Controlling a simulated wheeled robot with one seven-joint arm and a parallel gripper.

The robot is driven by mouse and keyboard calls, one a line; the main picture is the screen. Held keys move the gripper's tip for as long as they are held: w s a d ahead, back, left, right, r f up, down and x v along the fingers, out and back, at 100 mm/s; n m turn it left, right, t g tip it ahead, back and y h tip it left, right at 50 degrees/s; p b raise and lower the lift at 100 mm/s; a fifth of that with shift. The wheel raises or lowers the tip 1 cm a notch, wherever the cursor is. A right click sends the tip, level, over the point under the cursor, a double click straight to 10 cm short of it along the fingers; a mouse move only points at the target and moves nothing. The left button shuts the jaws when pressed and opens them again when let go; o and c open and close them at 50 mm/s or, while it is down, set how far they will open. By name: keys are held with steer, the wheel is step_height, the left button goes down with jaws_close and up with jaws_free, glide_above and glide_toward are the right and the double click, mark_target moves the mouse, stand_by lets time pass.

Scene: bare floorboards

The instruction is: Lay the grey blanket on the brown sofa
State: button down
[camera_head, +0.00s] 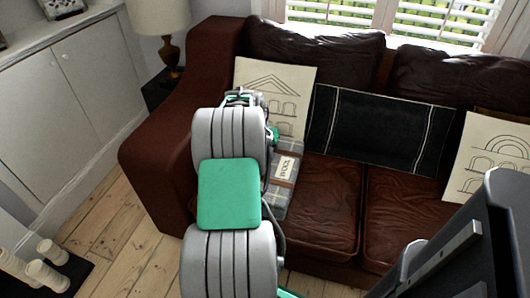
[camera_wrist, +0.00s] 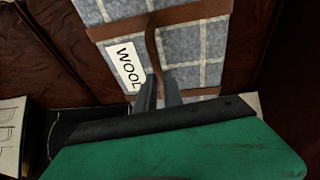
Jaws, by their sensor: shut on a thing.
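The grey blanket (camera_head: 284,190) is a folded, checked bundle with a brown strap and a white "WOOL" label. In the head view it is at the left seat of the brown sofa (camera_head: 335,200), partly hidden by my arm. I cannot tell whether it touches the seat. In the wrist view the blanket (camera_wrist: 200,50) fills the top middle, with dark brown leather around it. My gripper (camera_wrist: 160,88) is shut on the blanket's brown strap. In the head view my arm hides the fingers.
Cream cushions with building drawings (camera_head: 283,88) (camera_head: 495,158) and a black cushion (camera_head: 375,130) lean on the sofa back. A lamp (camera_head: 163,30) stands behind the sofa's left arm. A white cabinet (camera_head: 65,100) is at left. Candles (camera_head: 45,272) stand at lower left. Floorboards (camera_head: 115,235) between are clear.

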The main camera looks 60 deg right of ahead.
steer(key=shift+f, duration=0.9)
steer(key=c, duration=1.5)
jaws_free()
steer(key=shift+a+f, duration=0.1)
